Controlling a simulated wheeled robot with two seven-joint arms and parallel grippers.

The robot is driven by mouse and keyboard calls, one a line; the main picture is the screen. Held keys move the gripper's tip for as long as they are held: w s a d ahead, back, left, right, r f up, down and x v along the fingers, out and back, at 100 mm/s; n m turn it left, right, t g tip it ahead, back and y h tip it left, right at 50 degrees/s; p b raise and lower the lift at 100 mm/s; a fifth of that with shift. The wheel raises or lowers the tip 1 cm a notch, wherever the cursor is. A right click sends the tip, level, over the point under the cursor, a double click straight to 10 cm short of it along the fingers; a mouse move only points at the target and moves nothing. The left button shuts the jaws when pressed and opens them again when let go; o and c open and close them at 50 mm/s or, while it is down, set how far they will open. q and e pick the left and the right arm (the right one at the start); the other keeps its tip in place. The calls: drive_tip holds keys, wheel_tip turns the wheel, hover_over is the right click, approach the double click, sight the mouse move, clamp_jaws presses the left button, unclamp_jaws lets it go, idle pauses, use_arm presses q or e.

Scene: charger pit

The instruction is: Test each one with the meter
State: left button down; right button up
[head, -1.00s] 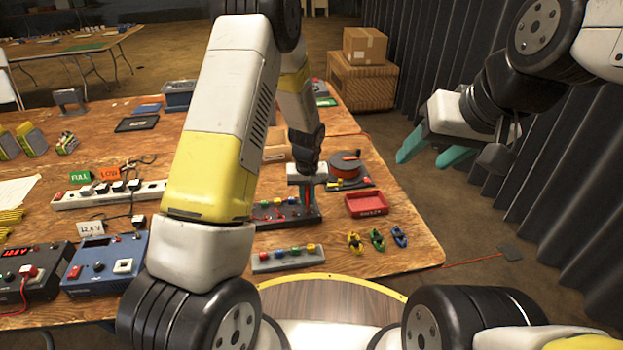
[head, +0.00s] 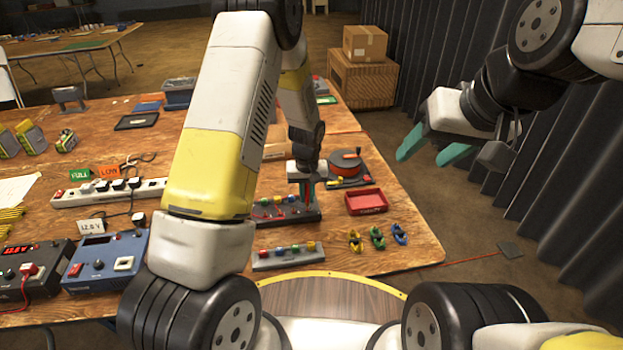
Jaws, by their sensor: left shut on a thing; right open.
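My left gripper (head: 305,190) points down over a dark board with coloured knobs (head: 268,217). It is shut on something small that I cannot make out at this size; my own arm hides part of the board. My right gripper (head: 432,150) is open and empty, out past the table's right edge. A blue device (head: 104,262) with a dark display stands at the front left, with a 12.8 V card (head: 91,227) behind it. A black device (head: 38,275) with lit red digits and a red lead stands at the far left.
A grey strip with coloured knobs (head: 287,258), a red tray (head: 366,202), several small coloured clips (head: 377,238) and a red cable reel (head: 345,164) lie around the board. A white power strip (head: 70,198) with FULL (head: 79,175) and LOW (head: 109,172) cards is behind the devices.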

use_arm(q)
drive_tip(key=shift+f, duration=0.9)
idle(1.4)
drive_tip(key=c, duration=1)
unclamp_jaws()
drive_tip(key=shift+r, duration=3.75)
drive_tip(key=shift+r, duration=0.1)
